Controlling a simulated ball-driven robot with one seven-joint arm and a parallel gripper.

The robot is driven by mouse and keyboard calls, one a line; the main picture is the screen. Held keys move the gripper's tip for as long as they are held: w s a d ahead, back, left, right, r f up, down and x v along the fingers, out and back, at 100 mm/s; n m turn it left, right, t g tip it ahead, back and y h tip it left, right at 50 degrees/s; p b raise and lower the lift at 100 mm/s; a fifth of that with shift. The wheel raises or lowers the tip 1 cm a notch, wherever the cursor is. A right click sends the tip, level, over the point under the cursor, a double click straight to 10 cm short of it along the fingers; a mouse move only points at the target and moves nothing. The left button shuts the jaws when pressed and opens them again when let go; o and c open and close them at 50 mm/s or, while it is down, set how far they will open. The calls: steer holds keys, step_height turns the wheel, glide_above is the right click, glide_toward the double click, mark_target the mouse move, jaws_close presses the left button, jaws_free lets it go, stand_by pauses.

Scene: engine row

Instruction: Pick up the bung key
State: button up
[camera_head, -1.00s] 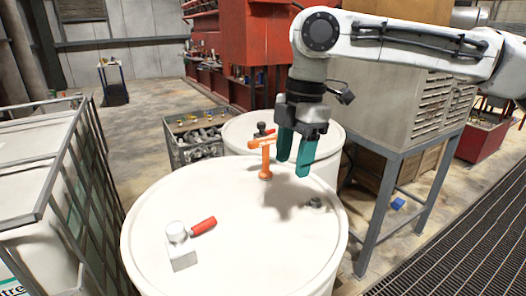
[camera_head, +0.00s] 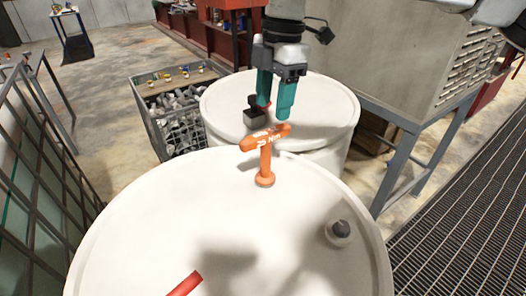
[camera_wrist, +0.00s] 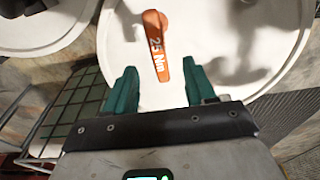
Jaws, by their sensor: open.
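The bung key (camera_head: 266,160) is an orange T-shaped tool standing upright on the lid of the near white drum (camera_head: 130,230). Its crossbar carries white lettering. In the wrist view the bung key (camera_wrist: 157,45) reads "25 Nm" and lies beyond the fingertips, roughly in line with the gap between them. My gripper (camera_head: 274,108) has two teal fingers, apart and empty. In the head view it appears just above and behind the crossbar, not touching it as far as I can tell. My gripper (camera_wrist: 162,75) also shows open in the wrist view.
A dark bung (camera_head: 340,230) sits on the near lid at right, and a red handle (camera_head: 185,284) at the bottom. A second white drum (camera_head: 320,100) behind bears a dark block (camera_head: 257,116). A wire crate of parts (camera_head: 180,125) stands left; a metal-legged cabinet (camera_head: 420,75) stands right.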

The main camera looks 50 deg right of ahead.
mark_target(267, 132)
steer(key=shift+w+a+f+p, duration=0.15)
steer(key=shift+a+f, duration=0.1)
steer(key=shift+f, duration=1.3)
steer(key=shift+w+a+f+p, duration=0.1)
steer(key=shift+a+f+p, duration=0.1)
steer(key=shift+f, duration=1.3)
steer(key=shift+w+a+f+p, duration=0.1)
steer(key=shift+a+f, duration=0.15)
steer(key=shift+f, duration=1.3)
steer(key=shift+r, duration=0.1)
jaws_close()
